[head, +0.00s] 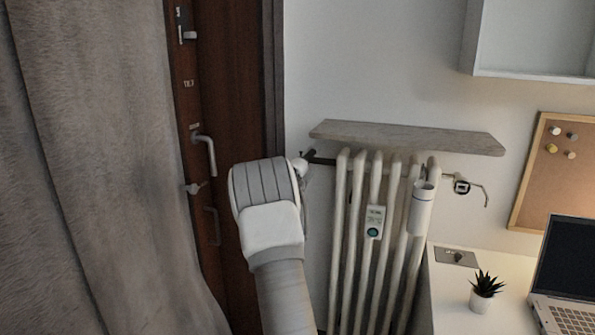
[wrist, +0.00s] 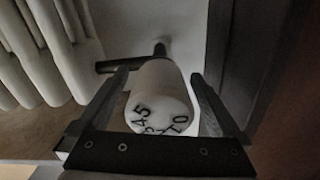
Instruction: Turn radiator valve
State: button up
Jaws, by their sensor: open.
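The radiator valve is a white round knob with dark numbers on its end face. In the wrist view the valve knob (wrist: 160,97) sits between the two dark fingers of my gripper (wrist: 160,76). The fingers are open, one on each side of the knob; whether either touches it I cannot tell. In the head view a small part of the white valve (head: 299,165) shows at the upper left of the white radiator (head: 358,230), beside the end of my arm. My gripper is hidden behind my arm there.
A stone-like shelf (head: 405,137) lies above the radiator. A brown door (head: 235,90) and a grey curtain (head: 90,150) are at left. A desk (head: 450,300) with a plant (head: 484,293) and a laptop (head: 570,268) is at right. A digital meter (head: 374,222) hangs on the radiator.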

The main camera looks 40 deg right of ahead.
jog(key=c, duration=1.4)
jog(key=shift+o, duration=0.2)
jog(key=shift+f+m+b, duration=0.15)
jog(key=shift+m+b, duration=0.45)
jog(key=shift+b, duration=0.2)
jog(key=m+b, duration=0.2)
jog(key=m, duration=0.1)
jog(key=shift+b, duration=0.35)
jog(key=shift+w+r+m+b, duration=0.1)
jog(key=shift+r+m+b, duration=0.1)
jog(key=shift+m+b, duration=1.75)
jog(key=shift+m+p, duration=0.4)
jog(key=shift+m, duration=0.05)
